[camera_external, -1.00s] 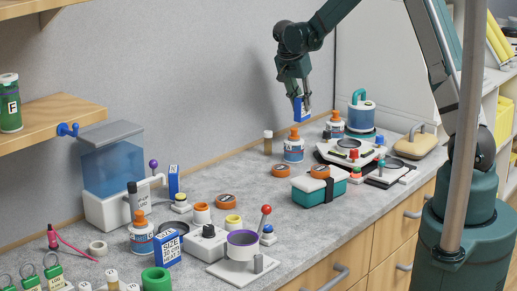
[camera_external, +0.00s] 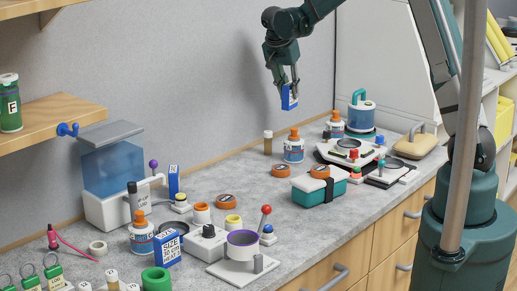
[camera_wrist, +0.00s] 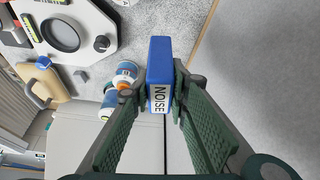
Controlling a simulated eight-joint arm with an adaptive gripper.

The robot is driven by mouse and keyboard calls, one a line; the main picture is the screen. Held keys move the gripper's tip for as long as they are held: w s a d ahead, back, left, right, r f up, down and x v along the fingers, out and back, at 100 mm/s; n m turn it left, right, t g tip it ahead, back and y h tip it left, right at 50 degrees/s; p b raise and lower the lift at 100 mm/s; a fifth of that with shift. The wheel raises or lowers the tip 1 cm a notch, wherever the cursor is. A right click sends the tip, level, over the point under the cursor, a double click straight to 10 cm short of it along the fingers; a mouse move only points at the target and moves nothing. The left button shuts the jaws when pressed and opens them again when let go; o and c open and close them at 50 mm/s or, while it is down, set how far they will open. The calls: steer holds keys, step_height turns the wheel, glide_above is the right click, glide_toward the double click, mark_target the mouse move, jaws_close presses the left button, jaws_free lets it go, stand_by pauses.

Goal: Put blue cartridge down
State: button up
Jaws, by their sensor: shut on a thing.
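The blue cartridge (camera_external: 289,97) is a small blue box held in the air above the counter, in front of the grey wall. The gripper points down in the external view, well clear of the objects on the counter below.
The grey counter (camera_external: 218,258) holds many items. A teal-and-white box (camera_external: 319,187) stands nearer the front edge. Bare counter lies left of the vial.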

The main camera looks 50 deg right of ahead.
steer(key=w+a+n+t+y, duration=0.15)
steer(key=a+n, duration=0.55)
steer(key=a, duration=3.2)
steer(key=shift+t, duration=0.45)
steer(key=f, duration=0.5)
steer(key=shift+w+b, duration=0.35)
step_height(320, 180, down, 6)
steer(key=shift+f, duration=0.15)
steer(key=shift+f, duration=1.85)
steer(key=shift+f, duration=0.1)
